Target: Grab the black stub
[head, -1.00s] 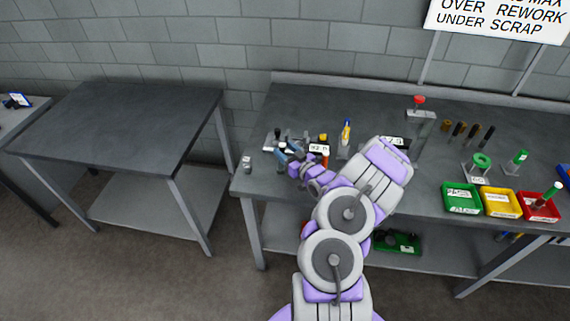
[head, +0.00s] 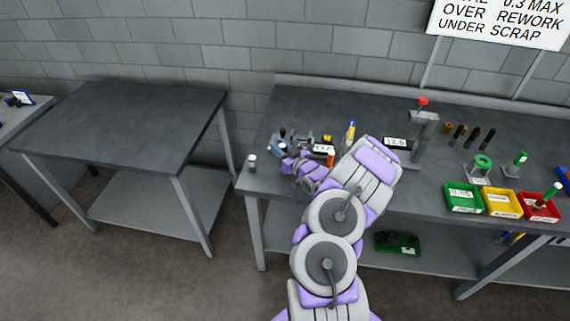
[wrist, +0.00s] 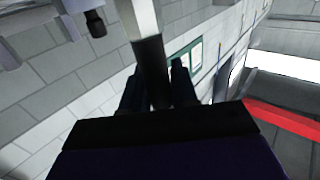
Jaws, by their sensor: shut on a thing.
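A black stub (wrist: 152,65) shows in the wrist view between the two dark fingers of my gripper (wrist: 158,85). A pale grey shaft continues from the stub's upper end. My gripper is shut on the stub. In the head view my gripper (head: 277,148) is over the left end of the right-hand bench, and the stub is too small there to tell apart from the fingers and the fixture behind.
A grey fixture (head: 305,139) stands just right of my gripper on the bench (head: 350,100). A small grey cylinder (head: 252,162) stands at the bench's left edge. Green (head: 463,199), yellow (head: 501,201) and red (head: 538,207) bins are at the right. The left table (head: 125,125) is bare.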

